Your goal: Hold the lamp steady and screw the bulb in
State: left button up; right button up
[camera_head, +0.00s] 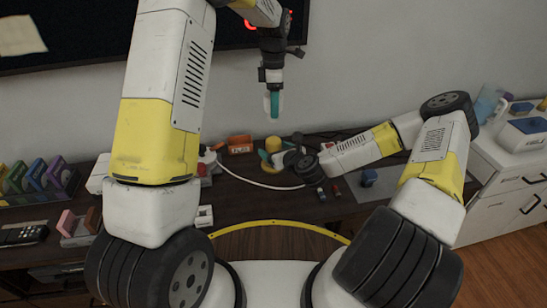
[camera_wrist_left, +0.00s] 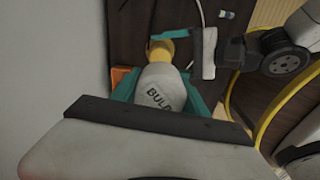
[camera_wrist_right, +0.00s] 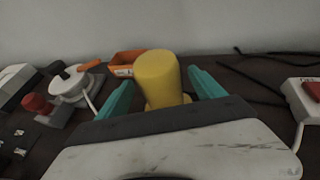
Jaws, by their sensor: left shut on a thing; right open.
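The lamp is a yellow upright piece (camera_head: 272,145) on the dark desk. It fills the middle of the right wrist view (camera_wrist_right: 157,76). My right gripper (camera_wrist_right: 160,90) is open, with its teal fingers on either side of the lamp. My left gripper (camera_head: 273,104) points down above the lamp and is shut on a pale bulb (camera_wrist_left: 163,88) marked with dark letters. In the left wrist view the bulb lies between the teal fingers, with the yellow lamp (camera_wrist_left: 160,50) beyond it. In the head view the bulb is apart from the lamp, with a gap below it.
An orange bin (camera_head: 240,145) stands behind and left of the lamp. A red knob (camera_wrist_right: 37,103) and a white round part are at the left. A white box with a red switch (camera_wrist_right: 304,92) is at the right. A white cable (camera_head: 255,182) crosses the desk.

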jog(key=shift+x, duration=2.4)
grip_shut()
pick_arm(q)
jog(key=shift+f, duration=2.5)
